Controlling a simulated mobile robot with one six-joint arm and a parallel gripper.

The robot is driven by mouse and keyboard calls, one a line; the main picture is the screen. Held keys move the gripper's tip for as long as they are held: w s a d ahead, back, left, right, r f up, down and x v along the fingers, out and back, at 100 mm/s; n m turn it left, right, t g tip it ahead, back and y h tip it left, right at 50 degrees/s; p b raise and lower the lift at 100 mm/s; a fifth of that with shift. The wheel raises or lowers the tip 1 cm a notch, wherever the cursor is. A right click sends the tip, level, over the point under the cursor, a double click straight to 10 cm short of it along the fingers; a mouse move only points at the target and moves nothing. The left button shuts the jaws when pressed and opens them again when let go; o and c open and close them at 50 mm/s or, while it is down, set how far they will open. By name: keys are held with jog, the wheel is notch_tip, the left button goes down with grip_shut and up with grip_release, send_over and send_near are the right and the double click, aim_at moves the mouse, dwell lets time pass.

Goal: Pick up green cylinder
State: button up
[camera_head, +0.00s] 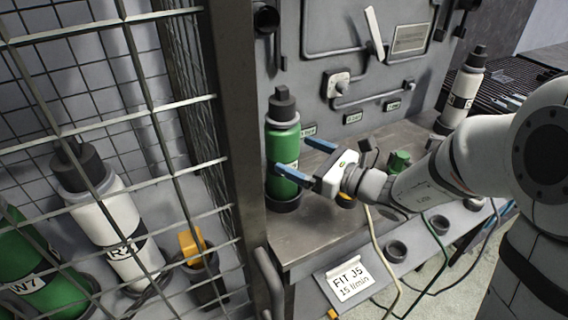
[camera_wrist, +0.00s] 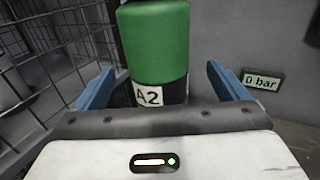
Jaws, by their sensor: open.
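A green cylinder (camera_head: 283,146) with a black cap and a white label band stands upright in a dark round holder on the grey bench, next to the cage post. My gripper (camera_head: 306,160) is open at the cylinder, with one blue finger in front of its lower part and the other to its right. In the wrist view the green cylinder (camera_wrist: 155,45), labelled A2, stands ahead between the two blue fingers of my gripper (camera_wrist: 165,88). Its top is cut off there. I cannot tell whether either finger touches it.
A wire cage (camera_head: 222,150) stands close at the left, with a white cylinder (camera_head: 112,222) and another green cylinder (camera_head: 40,268) behind its mesh. A white cylinder (camera_head: 460,95) stands at the back right.

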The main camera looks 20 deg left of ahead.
aim_at(282, 149)
jog(key=x, duration=0.5)
jog(key=shift+s+a+f, duration=0.15)
jog(key=shift+s+f, duration=0.05)
jog(key=shift+f, duration=0.05)
jog(key=c, duration=2)
jog(key=shift+r, duration=0.1)
grip_shut()
